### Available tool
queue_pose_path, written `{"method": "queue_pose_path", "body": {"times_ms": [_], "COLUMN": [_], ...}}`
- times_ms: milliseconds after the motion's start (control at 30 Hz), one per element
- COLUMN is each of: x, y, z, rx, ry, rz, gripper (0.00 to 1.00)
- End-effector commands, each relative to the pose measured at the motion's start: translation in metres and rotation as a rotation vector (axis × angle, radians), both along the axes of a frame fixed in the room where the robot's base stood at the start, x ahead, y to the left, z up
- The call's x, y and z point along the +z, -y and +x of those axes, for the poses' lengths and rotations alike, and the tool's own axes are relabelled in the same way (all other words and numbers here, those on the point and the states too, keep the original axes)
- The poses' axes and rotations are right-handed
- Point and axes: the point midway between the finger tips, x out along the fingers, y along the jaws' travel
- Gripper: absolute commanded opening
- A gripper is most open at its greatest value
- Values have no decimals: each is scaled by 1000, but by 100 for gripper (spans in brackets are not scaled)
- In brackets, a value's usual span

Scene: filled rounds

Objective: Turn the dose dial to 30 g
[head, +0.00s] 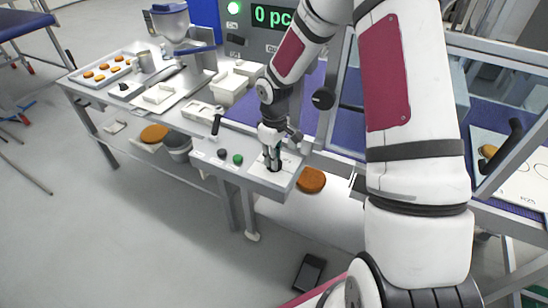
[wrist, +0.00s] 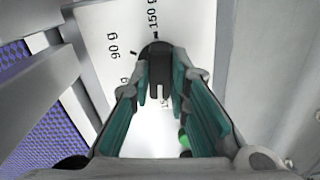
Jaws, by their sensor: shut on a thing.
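The dose dial is a black knob (wrist: 158,60) on a white scale plate (wrist: 112,25), seen in the wrist view. The marks "90 g" and "150 g" are readable on the plate; the 30 g mark is not visible. A pale stripe shows on the knob's near side between the fingers, but I cannot tell which mark it points to. In the head view the dial (head: 274,167) is partly hidden under my gripper (head: 272,158), which points down at the control panel. In the wrist view the teal-padded fingers of my gripper (wrist: 158,88) close around the knob.
A green button (head: 238,159), a dark button (head: 221,153) and a black-handled lever (head: 215,127) stand left of the dial. A display (head: 272,16) reads "0 pc", its end cut off by my arm. A brown round (head: 311,180) lies right of the panel. A metal frame stands close behind.

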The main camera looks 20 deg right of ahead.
Motion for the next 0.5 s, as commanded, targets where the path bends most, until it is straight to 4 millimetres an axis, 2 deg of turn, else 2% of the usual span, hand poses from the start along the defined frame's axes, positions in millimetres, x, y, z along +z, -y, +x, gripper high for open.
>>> {"method": "queue_pose_path", "body": {"times_ms": [500], "x": [0], "y": [0], "z": [0], "rx": [-467], "ry": [0], "rz": [-2], "gripper": [0]}}
